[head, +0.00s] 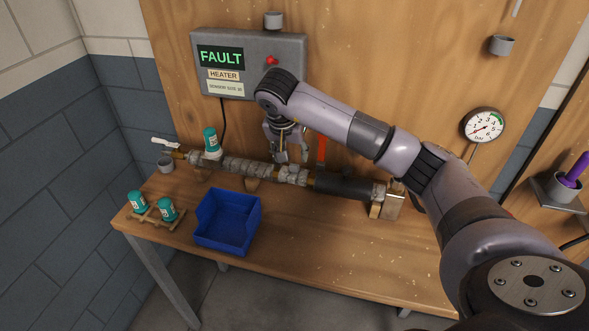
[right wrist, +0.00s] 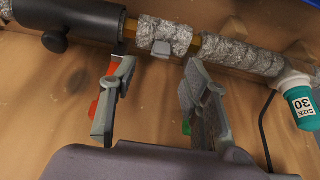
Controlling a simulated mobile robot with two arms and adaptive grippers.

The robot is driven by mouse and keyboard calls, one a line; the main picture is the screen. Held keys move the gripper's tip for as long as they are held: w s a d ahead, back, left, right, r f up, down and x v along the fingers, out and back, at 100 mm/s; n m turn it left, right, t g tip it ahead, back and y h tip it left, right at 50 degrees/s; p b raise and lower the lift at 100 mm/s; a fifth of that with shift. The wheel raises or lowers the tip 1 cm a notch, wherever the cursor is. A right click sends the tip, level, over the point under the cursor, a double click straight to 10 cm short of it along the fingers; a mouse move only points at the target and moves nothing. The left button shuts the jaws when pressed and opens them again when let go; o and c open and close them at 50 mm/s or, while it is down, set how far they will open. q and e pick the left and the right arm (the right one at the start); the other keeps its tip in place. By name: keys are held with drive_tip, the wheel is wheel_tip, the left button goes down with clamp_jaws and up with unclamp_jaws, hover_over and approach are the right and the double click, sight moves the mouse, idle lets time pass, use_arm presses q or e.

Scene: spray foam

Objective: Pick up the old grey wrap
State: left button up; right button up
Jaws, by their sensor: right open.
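A short, crinkled grey wrap (head: 292,174) sits around the brass pipe near its middle. In the right wrist view this wrap (right wrist: 165,33) has a small grey tab on its side. A longer silvery wrap (head: 243,168) covers the pipe further left; it also shows in the wrist view (right wrist: 236,55). My right gripper (head: 293,156) is open and empty just above and behind the short wrap. In the wrist view its fingers (right wrist: 160,68) are spread, with the short wrap beyond their tips and apart from them. My left gripper is not in view.
A black sleeve (head: 345,186) covers the pipe's right part. A teal size 30 canister (head: 211,139) stands on the pipe's left part. A blue bin (head: 232,221) and a wooden rack (head: 153,215) with two teal canisters are in front. The bench's right front is clear.

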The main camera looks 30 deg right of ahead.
sight(294, 164)
drive_tip(key=p+x, duration=0.1)
drive_tip(key=x, duration=0.2)
drive_tip(key=p+x, duration=0.1)
drive_tip(key=x, duration=0.2)
drive_tip(key=shift+w+d+f+p, duration=0.1)
drive_tip(key=shift+w+d+p, duration=0.05)
drive_tip(key=shift+w+p, duration=0.2)
drive_tip(key=shift+d+f, duration=0.1)
drive_tip(key=shift+f, duration=0.1)
drive_tip(key=shift+c, duration=0.4)
clamp_jaws()
